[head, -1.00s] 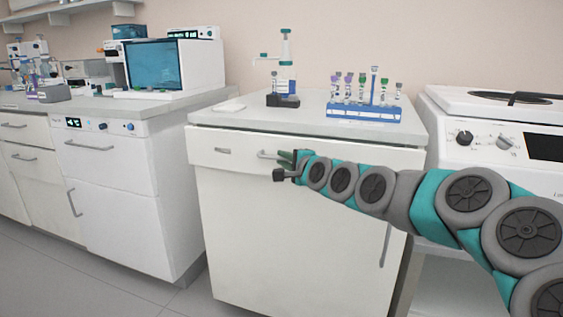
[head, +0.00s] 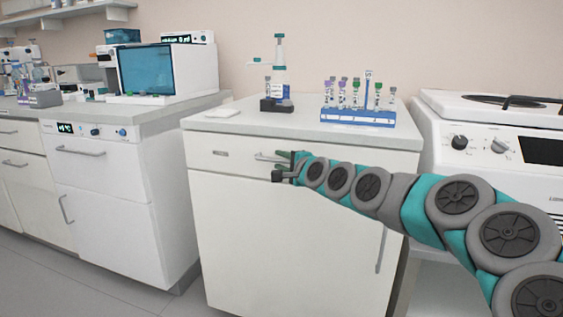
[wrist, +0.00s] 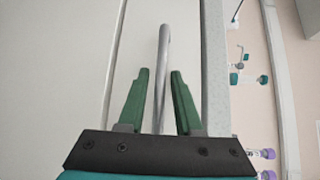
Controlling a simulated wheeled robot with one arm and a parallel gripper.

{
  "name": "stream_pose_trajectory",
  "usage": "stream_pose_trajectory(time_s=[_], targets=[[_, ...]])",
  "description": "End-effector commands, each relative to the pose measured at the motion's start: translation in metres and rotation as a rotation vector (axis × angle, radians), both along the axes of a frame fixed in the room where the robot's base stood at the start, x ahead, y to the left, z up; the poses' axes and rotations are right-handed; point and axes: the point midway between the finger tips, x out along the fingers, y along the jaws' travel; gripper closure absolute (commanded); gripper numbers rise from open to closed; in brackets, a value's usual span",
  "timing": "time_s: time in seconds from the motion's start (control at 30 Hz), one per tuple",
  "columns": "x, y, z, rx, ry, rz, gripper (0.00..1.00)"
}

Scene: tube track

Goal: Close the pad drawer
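The drawer (head: 235,154) is the shallow white front under the worktop of the middle cabinet.
The worktop (head: 240,124) above carries a blue rack of tubes (head: 358,117), a bottle on a dark stand (head: 279,85) and a white pad (head: 222,112). A white machine (head: 490,135) stands at right. Another white cabinet (head: 110,185) is at left.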

Motion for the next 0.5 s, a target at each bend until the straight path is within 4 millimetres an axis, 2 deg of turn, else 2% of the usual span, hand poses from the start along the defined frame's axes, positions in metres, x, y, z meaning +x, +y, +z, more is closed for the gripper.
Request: stream_pose_trajectory(time_s=[0.5], targets=[[0.0, -0.0005, 0.002, 0.001, -0.004, -0.001, 0.55]])
